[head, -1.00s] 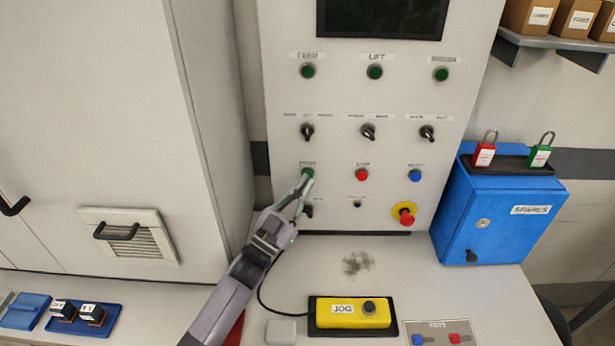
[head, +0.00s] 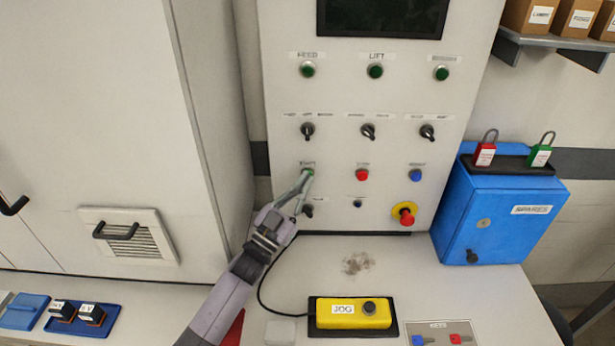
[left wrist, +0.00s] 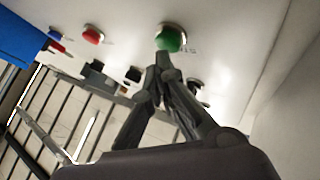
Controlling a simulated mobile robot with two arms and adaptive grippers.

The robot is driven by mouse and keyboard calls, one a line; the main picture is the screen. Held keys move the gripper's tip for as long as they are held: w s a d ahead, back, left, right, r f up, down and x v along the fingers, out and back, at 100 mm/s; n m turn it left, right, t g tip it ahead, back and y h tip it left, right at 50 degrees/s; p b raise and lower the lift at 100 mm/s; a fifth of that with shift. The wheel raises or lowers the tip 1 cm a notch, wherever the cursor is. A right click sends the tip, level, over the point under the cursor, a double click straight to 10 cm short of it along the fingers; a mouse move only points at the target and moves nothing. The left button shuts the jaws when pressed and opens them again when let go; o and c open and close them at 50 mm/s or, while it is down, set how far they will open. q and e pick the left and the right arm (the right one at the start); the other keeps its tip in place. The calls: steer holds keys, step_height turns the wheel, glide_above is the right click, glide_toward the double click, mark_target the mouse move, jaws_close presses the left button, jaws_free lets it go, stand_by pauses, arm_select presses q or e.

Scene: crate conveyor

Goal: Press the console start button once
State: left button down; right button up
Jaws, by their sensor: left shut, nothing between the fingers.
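The console (head: 400,110) is a light panel standing at the back of the desk. Its green start button (head: 311,171) sits at the left of the lower button row, partly covered by my fingers. My left gripper (head: 307,175) is shut and empty, with its fingertips at the button. In the left wrist view the green button (left wrist: 171,37) is just beyond the fingertips of my left gripper (left wrist: 162,60). I cannot tell whether they touch or whether the button is pushed in. My right gripper is not in view.
On the same row are a red button (head: 362,174) and a blue button (head: 415,175). A red emergency stop (head: 405,214) is lower right. A black knob (head: 308,211) sits below my fingers. A yellow JOG box (head: 340,315) lies on the desk; a blue box (head: 500,215) stands right.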

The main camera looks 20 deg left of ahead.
arm_select(q)
steer(key=shift+w+a, duration=0.15)
steer(key=shift+w, duration=0.3)
stand_by(0.3)
steer(key=shift+s, duration=0.15)
steer(key=shift+s+d, duration=0.25)
steer(key=shift+s, duration=0.45)
steer(key=shift+p, duration=0.3)
steer(key=s+p, duration=0.1)
steer(key=s, duration=0.1)
steer(key=s+d+p, duration=0.1)
steer(key=s, duration=0.1)
steer(key=shift+s+d, duration=0.2)
steer(key=shift+s, duration=0.2)
stand_by(0.5)
